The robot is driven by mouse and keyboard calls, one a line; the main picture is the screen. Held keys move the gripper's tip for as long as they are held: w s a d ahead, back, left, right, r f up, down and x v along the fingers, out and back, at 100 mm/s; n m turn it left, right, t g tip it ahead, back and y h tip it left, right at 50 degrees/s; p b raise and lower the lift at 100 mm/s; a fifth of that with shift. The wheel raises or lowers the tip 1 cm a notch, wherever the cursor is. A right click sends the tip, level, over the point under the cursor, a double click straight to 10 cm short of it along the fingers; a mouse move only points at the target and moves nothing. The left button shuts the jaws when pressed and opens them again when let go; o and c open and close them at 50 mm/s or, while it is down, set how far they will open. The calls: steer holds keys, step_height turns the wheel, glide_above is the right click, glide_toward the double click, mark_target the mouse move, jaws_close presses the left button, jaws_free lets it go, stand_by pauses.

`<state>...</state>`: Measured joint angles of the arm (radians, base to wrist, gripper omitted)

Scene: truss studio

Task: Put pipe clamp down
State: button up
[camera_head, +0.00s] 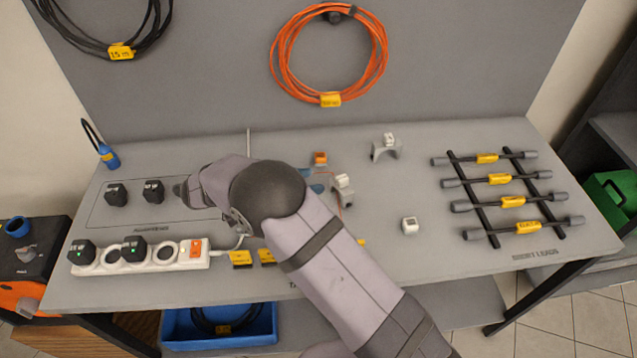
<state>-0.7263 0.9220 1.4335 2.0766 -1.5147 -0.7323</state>
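Two grey arch-shaped pieces with white blocks on top look like pipe clamps. One clamp (386,150) stands on the grey bench right of centre, towards the back panel. The other clamp (342,188) is nearer the middle, just right of my arm's dark round joint, and partly hidden. I cannot tell which one the task means. My arm reaches in from the lower right and bends left over the bench. My gripper's fingers do not show, so I cannot see whether they hold anything.
A white power strip (150,257) with plugs lies at the left front. A rack of short leads (510,200) fills the right. A small white cube (409,226) lies between. An orange cable coil (330,58) hangs on the back panel. Free bench surrounds the cube.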

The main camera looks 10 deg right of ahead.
steer(key=shift+s+a+r, duration=0.15)
steer(key=shift+a, duration=0.2)
steer(key=w+r+n+t+y, duration=0.7)
steer(key=w+y, duration=0.3)
steer(key=w, duration=0.3)
steer(key=s+d+f+n+g+y, duration=0.1)
steer(key=s+d+f+n+g, duration=0.1)
steer(key=s, duration=1)
steer(key=s+d+f+n+g, duration=0.2)
steer(key=s+d+f+g, duration=0.2)
steer(key=s, duration=0.8)
steer(key=s+d+f+n+g+y, duration=0.1)
steer(key=s+d+f+g, duration=0.3)
steer(key=s, duration=0.8)
steer(key=shift+s+d+n+g+y, duration=0.35)
steer(key=shift+d+n+g, duration=0.45)
steer(key=shift+d+g, duration=0.4)
